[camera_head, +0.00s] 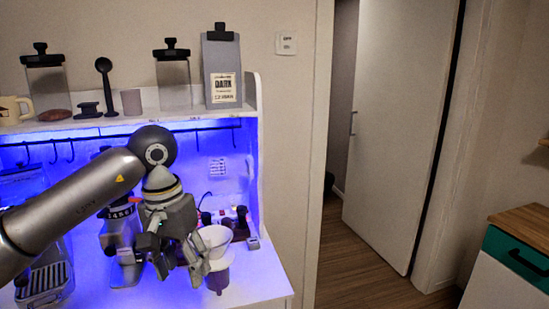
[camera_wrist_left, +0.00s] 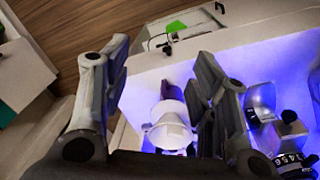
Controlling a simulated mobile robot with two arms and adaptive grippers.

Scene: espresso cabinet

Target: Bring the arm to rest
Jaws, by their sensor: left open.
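My left arm comes in from the left in the head view, and its gripper (camera_head: 180,266) hangs pointing down over the lit counter (camera_head: 262,277) of the cabinet. The fingers are spread with nothing held between them. The white coffee dripper (camera_head: 216,238) stands just right of the gripper, partly hidden by a finger. In the left wrist view the open fingers (camera_wrist_left: 163,62) frame the white dripper (camera_wrist_left: 170,133), which stands beyond them. I cannot tell whether a finger touches it. My right gripper is not in view.
A grinder with a numbered dial (camera_head: 118,213) stands behind the gripper, with an espresso machine (camera_head: 45,283) at left. A green-fronted cabinet (camera_head: 515,258) is at right; the floor (camera_head: 350,262) between is clear.

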